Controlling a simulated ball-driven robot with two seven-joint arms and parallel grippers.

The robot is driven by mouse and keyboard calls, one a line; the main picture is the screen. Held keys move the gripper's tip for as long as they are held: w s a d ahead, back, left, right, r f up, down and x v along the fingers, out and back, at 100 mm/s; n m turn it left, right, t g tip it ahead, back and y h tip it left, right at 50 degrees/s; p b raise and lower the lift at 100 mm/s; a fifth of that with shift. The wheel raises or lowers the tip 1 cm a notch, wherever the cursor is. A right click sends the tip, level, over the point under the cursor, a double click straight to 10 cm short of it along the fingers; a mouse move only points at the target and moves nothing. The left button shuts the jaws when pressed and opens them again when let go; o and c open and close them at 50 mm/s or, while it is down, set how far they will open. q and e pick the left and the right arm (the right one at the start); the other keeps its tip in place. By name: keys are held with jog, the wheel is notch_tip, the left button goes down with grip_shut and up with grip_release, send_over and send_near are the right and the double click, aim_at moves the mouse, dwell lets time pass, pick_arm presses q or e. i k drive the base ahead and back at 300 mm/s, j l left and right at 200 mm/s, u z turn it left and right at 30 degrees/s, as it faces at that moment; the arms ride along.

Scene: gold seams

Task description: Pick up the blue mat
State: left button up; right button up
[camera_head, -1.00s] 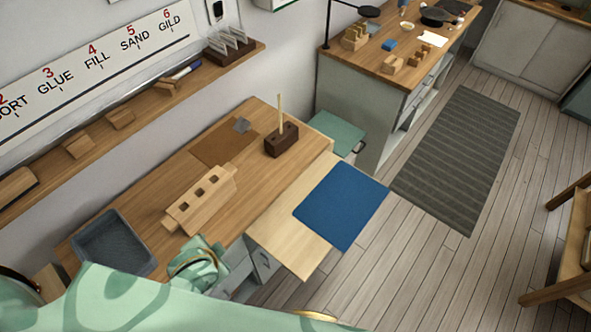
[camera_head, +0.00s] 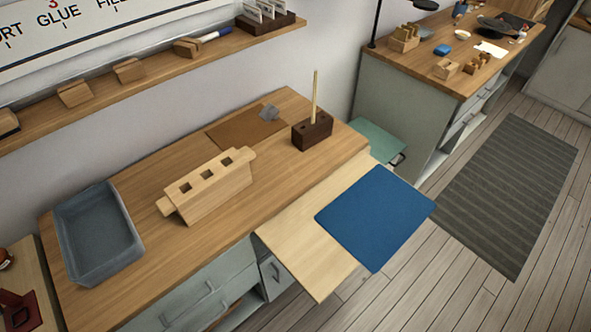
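The blue mat (camera_head: 376,216) is a flat, rounded rectangle in the head view, right of centre. It lies on a pale wooden board (camera_head: 310,251) that sticks out from the front right of the workbench. The mat's right part reaches past the board's edge, over the floor. Neither of my grippers is in view.
The workbench (camera_head: 150,264) bears a grey tray (camera_head: 98,240), a wooden block with square holes (camera_head: 207,186), a brown mat (camera_head: 233,132) and a dark holder with a stick (camera_head: 312,131). A green surface (camera_head: 378,140) lies behind the board. Floor at right is clear around a grey rug (camera_head: 505,190).

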aim_at(372, 219)
jog(key=l+u, duration=0.45)
jog(key=l, duration=0.25)
jog(key=l+u, duration=0.45)
jog(key=l, duration=0.3)
